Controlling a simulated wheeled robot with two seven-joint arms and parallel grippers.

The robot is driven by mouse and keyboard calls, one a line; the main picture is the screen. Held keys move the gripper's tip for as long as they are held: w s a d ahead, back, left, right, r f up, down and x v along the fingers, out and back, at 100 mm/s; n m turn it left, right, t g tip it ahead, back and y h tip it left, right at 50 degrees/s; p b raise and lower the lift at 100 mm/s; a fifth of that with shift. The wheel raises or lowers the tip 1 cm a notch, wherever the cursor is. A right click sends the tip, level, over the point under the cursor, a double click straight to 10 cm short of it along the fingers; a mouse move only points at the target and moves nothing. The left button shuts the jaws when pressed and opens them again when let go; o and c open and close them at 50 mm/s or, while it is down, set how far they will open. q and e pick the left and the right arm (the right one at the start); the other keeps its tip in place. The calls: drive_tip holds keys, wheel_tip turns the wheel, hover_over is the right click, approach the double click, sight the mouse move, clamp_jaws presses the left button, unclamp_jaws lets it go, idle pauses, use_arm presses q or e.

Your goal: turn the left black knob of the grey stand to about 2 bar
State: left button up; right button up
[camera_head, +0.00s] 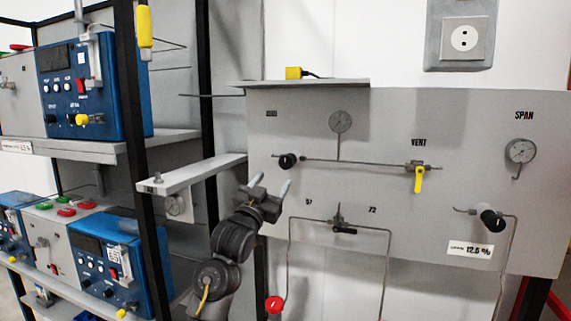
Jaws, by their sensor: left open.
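The grey stand (400,130) is an upright panel filling the right half of the head view. Its left black knob (288,161) sits at the left end of a thin horizontal pipe. A small round gauge (340,121) stands above that pipe; its reading is too small to tell. A second black knob (491,220) is at the right, below another gauge (520,151). My left gripper (271,181) is open, with its fingers pointing up toward the panel, just below and left of the left knob. I see nothing between its fingers, and it appears apart from the knob. My right gripper is not in view.
A yellow valve handle (419,180) and a small black valve (343,229) are on the panel. A red knob (274,304) is below. A grey ledge (195,172) and shelves with blue analysers (90,80) stand left of my left arm.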

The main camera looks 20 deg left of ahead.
sight(285, 164)
use_arm(q)
drive_tip(key=p+x, duration=0.3)
drive_tip(key=x, duration=0.5)
drive_tip(key=shift+w+r+p, duration=0.25)
drive_tip(key=shift+p, duration=0.05)
drive_tip(key=shift+w+d+r, duration=0.15)
drive_tip(key=shift+w, duration=0.5)
drive_tip(key=c, duration=1)
drive_tip(key=shift+m, duration=0.4)
